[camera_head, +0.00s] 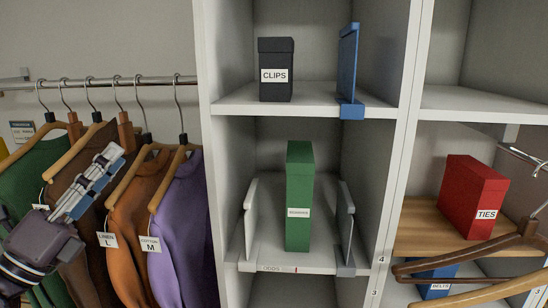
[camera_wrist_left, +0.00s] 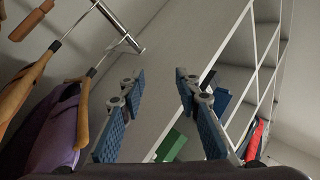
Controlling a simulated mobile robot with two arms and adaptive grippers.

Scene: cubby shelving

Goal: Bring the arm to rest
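My left gripper (camera_head: 112,160) is in the head view at the lower left, in front of the hanging garments and left of the cubby shelving. Its fingers point up and to the right. In the left wrist view my left gripper (camera_wrist_left: 160,80) has its two blue-padded fingers spread apart, with nothing between them. I cannot tell whether it touches the brown garment (camera_head: 75,165) behind it. My right gripper is in neither view.
The cubby shelving (camera_head: 205,150) holds a black CLIPS box (camera_head: 276,55), an upright blue divider (camera_head: 348,60), a green box (camera_head: 299,180) between two dividers, and a red TIES box (camera_head: 473,190). Garments hang from a rail (camera_head: 155,79). A wooden hanger (camera_head: 455,260) juts in at right.

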